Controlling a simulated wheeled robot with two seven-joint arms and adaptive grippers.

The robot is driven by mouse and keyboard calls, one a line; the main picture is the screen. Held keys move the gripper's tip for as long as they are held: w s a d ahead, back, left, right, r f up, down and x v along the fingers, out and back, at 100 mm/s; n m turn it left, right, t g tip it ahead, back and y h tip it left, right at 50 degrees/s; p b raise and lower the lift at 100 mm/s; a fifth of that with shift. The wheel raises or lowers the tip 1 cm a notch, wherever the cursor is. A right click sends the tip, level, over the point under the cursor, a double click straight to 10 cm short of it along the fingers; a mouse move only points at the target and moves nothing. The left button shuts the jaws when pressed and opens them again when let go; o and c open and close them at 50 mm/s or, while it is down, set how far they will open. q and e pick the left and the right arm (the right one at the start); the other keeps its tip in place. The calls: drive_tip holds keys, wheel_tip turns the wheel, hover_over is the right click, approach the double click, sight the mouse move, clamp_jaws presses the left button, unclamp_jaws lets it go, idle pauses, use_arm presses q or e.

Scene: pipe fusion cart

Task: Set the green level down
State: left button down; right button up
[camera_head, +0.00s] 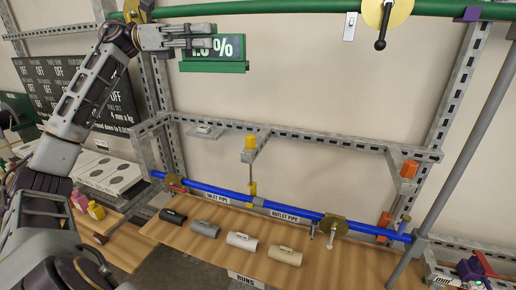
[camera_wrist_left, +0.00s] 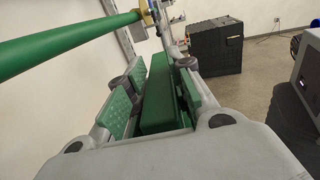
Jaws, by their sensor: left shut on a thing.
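The green level (camera_head: 215,66) is in the head view at upper left, a green body with a dark display reading a white percent figure. It is held in the air in front of the wall, below the green pipe (camera_head: 280,6). My left gripper (camera_head: 205,40) is shut on the level at its upper part. In the left wrist view the level (camera_wrist_left: 160,95) lies between the gripper's green-padded fingers (camera_wrist_left: 155,100). The part of the level behind the fingers is hidden. My right gripper is not in view.
A blue pipe (camera_head: 290,210) runs along a metal frame above a wooden bench (camera_head: 200,248). Several short cylinders, including a black one (camera_head: 173,216) and a brown one (camera_head: 284,255), lie on the bench. A grey post (camera_head: 465,140) stands at right.

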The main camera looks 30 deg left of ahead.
use_arm(q)
drive_tip(key=w+d+f+n+t+y, duration=0.1)
drive_tip(key=d+f+n+t+y, duration=0.2)
drive_tip(key=f, duration=1.8)
drive_tip(key=w+d+f+n+t+y, duration=0.2)
drive_tip(key=d+f+y, duration=0.6)
drive_tip(key=f, duration=1.4)
drive_tip(key=w+d+f+n+t+y, duration=0.2)
drive_tip(key=d+f+n+t+y, duration=0.3)
drive_tip(key=f, duration=1.6)
drive_tip(key=d+n+b, duration=0.1)
drive_tip(key=d+n, duration=0.2)
drive_tip(key=d, duration=0.3)
drive_tip(key=shift+d+f+t, duration=0.15)
drive_tip(key=shift+t, duration=0.15)
